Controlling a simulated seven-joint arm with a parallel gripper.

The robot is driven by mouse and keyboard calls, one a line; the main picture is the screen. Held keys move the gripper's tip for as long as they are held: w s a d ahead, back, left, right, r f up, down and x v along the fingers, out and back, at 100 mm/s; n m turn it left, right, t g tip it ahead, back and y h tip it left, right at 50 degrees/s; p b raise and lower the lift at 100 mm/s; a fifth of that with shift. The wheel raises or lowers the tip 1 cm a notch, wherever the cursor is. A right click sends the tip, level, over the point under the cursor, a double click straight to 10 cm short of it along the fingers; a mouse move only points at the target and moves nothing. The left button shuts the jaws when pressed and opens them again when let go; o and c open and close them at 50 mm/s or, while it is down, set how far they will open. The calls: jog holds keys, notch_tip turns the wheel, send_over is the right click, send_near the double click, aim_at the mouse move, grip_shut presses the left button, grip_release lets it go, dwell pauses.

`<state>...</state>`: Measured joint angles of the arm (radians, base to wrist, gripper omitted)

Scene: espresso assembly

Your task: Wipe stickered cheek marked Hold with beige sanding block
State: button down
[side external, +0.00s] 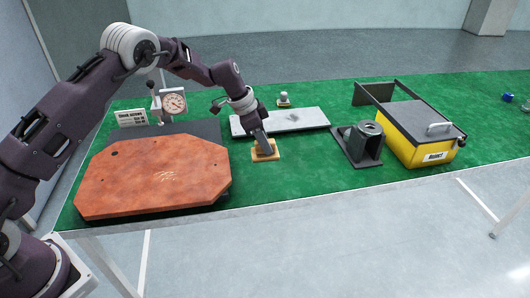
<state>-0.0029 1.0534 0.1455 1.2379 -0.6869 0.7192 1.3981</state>
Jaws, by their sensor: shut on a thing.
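The beige sanding block (265,155) is low over the green mat, in front of the grey plate. My gripper (264,146) points down and is shut on it; whether the block touches the mat I cannot tell. A flat light grey plate (308,118) with a dark smudge lies just behind my gripper. No sticker reading Hold is legible in this view, so I cannot tell which part is the stickered cheek. The grey bracket with a round bore (362,143) stands to the right of the plate.
An orange-brown slab (150,175) lies at left on a dark base. A dial gauge (173,103) and a lettered card (131,118) stand behind it. A yellow bin (407,148), labelled Reject, is at right. A small knobbed part (284,100) sits behind the plate. The front mat is clear.

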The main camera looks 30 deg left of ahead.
jog(key=c, duration=2)
grip_release()
jog(key=shift+c, duration=0.2)
grip_shut()
jog(key=s+a, duration=0.4)
jog(key=a, duration=0.4)
jog(key=s+a, duration=0.3)
jog(key=a, duration=0.4)
jog(key=s+a+r, duration=0.3)
jog(key=s+a, duration=0.8)
jog(key=s, duration=0.5)
jog(key=shift+f, duration=3.05)
notch_tip(320, 180, down, 2)
jog(key=shift+s+f, duration=0.1)
jog(key=shift+f, duration=0.05)
jog(key=shift+w+d, duration=0.5)
jog(key=shift+w, duration=0.15)
jog(key=shift+w+d, duration=2.1)
jog(key=shift+d, duration=0.05)
jog(key=shift+s+a, duration=2.75)
jog(key=shift+a, duration=0.05)
notch_tip(320, 180, up, 8)
jog(key=shift+r, duration=0.2)
